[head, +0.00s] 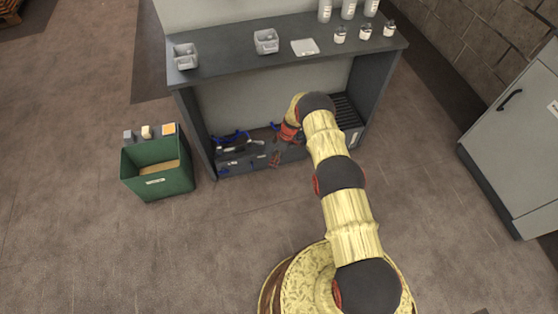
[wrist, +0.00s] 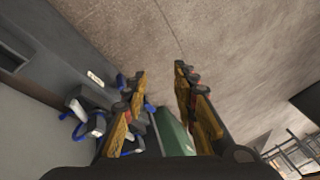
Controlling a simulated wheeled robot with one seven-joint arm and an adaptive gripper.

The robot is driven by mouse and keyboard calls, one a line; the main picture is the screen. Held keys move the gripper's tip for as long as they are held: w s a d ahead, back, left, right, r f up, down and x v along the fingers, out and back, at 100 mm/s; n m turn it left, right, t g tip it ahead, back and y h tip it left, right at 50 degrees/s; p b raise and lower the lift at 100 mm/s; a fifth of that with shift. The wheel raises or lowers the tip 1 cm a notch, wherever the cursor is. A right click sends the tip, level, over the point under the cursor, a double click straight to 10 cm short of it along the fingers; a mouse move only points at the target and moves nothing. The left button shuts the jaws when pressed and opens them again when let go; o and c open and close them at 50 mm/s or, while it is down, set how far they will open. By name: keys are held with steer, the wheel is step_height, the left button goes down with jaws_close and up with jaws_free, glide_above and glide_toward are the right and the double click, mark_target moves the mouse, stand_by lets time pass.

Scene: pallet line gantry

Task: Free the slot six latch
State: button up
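My gripper (head: 276,158) reaches into the open lower bay of the dark workbench. In the wrist view its two yellow fingers (wrist: 160,74) are spread apart with nothing between them. Blue-and-grey fittings (head: 232,141) lie on the bay's low shelf, left of my gripper. They also show in the wrist view (wrist: 85,122), left of the fingers, partly hidden by one finger. A dark ribbed rack (head: 346,112) sits at the right of the bay, partly behind my arm. I cannot tell which part is the slot six latch; no slot numbers are readable.
The workbench top (head: 222,62) holds grey trays (head: 266,41), a white plate (head: 305,47), jars and bottles. A grey cabinet (head: 515,140) stands at the right. The front floor is clear.

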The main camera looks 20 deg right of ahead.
steer(key=s+r+m+g+p, duration=0.1)
steer(key=s+r+m, duration=0.3)
steer(key=r, duration=0.6)
steer(key=shift+s+d+r+m+h, duration=0.15)
steer(key=shift+s+d+m+h, duration=0.15)
steer(key=shift+d+m, duration=0.1)
